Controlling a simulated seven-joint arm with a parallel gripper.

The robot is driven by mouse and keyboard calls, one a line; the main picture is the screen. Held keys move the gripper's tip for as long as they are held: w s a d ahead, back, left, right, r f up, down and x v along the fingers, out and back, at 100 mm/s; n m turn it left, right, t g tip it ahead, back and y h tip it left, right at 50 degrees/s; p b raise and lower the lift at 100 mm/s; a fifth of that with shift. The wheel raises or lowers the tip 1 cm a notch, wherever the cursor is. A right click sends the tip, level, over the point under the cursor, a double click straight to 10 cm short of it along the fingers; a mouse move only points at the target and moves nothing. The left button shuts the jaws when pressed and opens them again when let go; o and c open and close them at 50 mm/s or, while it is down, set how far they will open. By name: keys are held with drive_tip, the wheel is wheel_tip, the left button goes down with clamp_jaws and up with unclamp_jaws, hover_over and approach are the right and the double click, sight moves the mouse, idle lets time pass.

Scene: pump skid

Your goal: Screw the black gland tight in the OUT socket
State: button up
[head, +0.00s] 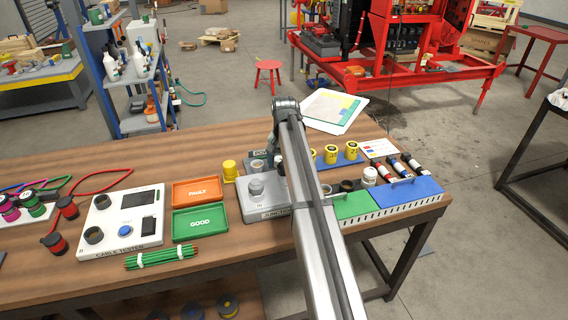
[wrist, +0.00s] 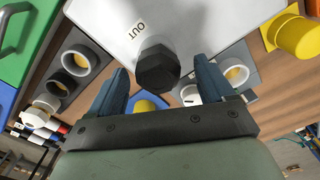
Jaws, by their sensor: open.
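The black gland (wrist: 158,68) with a hexagonal head stands on the pale junction box (wrist: 110,22), beside the printed OUT label (wrist: 138,32). It covers the OUT socket, so how deep it is seated cannot be seen. My gripper (wrist: 162,74) is open, with one blue finger on each side of the gland and a gap on both sides; it is not gripping it.
A yellow cup (head: 230,170) and the orange FAULT tray (head: 196,191) and green GOOD tray (head: 200,222) stand left of the box. A green bin (head: 354,206) and blue bin (head: 408,192) stand right. In the wrist view, a yellow cylinder (wrist: 296,36) and grey socket holders (wrist: 75,62) are near.

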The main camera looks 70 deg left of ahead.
drive_tip(key=n, duration=0.4)
drive_tip(key=n, duration=0.4)
drive_tip(key=shift+c, duration=0.3)
drive_tip(key=c, duration=1)
drive_tip(key=m, duration=0.4)
drive_tip(key=shift+c, duration=0.2)
drive_tip(key=shift+m, duration=2.5)
drive_tip(key=o, duration=1.1)
